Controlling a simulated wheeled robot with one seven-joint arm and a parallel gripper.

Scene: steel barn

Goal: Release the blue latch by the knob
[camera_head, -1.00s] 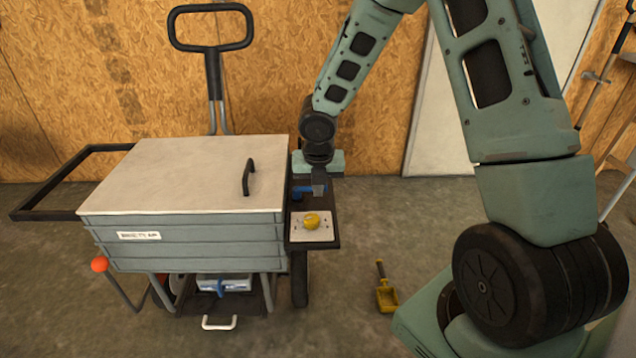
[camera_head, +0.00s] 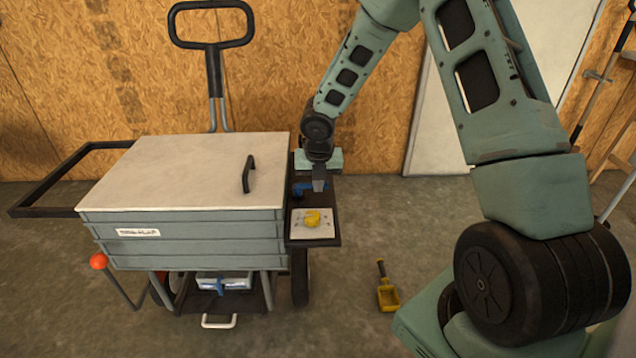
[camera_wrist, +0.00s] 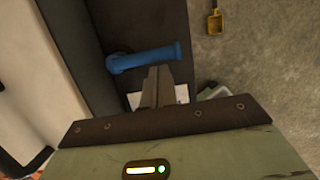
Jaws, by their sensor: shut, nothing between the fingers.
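The blue latch (camera_head: 299,190) is a short bar on the dark side shelf of the cart. In the wrist view the blue latch (camera_wrist: 146,57) lies crosswise, with a rounded pivot at its left end. The yellow knob (camera_head: 312,218) sits on a pale plate in front of it; the fingers hide it in the wrist view. My gripper (camera_head: 319,188) is shut and empty, pointing down at the latch's right part. In the wrist view the tips of my gripper (camera_wrist: 160,70) are right at the latch's near edge; I cannot tell whether they touch.
The cart's grey box with a pale lid (camera_head: 190,165) and black lid handle (camera_head: 248,174) stands left of the shelf (camera_head: 328,228). A yellow scoop (camera_head: 387,295) lies on the floor to the right. A red ball-ended lever (camera_head: 99,261) is at the cart's front left.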

